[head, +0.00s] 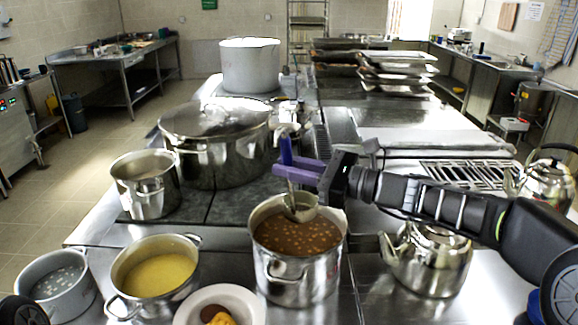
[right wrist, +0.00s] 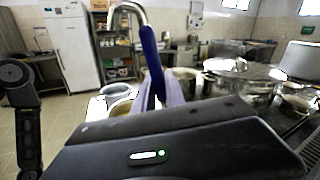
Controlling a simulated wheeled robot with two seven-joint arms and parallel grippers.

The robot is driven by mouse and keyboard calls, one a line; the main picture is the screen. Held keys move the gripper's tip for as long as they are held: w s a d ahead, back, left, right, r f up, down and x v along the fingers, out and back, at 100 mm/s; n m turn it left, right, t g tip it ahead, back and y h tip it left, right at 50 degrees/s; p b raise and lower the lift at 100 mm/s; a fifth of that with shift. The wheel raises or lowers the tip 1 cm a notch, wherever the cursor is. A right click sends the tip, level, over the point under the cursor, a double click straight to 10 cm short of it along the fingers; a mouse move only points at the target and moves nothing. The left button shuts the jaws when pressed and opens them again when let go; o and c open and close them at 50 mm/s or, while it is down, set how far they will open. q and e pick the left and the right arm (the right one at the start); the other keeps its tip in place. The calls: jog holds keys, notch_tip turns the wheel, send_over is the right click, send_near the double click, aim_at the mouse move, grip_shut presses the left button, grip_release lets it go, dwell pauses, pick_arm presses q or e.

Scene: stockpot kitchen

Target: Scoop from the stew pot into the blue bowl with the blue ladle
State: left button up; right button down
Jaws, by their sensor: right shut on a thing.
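The stew pot (head: 299,280) is a steel pot of brown stew with pale beans, at the front middle in the head view. My right gripper (head: 302,172), with purple fingers, is shut on the ladle's blue handle (head: 286,152) above and behind the pot. The handle also shows between the fingers in the right wrist view (right wrist: 150,52), with a steel hook at its top. The ladle's steel cup (head: 302,208) hangs at the back of the pot's mouth; I cannot tell whether it touches the stew. I see no blue bowl. My left gripper is out of view.
A pot of yellow soup (head: 155,275), a grey pot (head: 62,287) and a white dish with food (head: 220,300) stand left of the stew pot. A kettle (head: 430,262) stands to its right. A large lidded pot (head: 215,150) is behind.

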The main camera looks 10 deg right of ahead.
notch_tip(320, 180, down, 13)
jog(key=b, duration=1)
jog(key=shift+f, duration=0.15)
dwell(1.1)
jog(key=shift+r, duration=7.25)
jog(key=shift+f, duration=0.1)
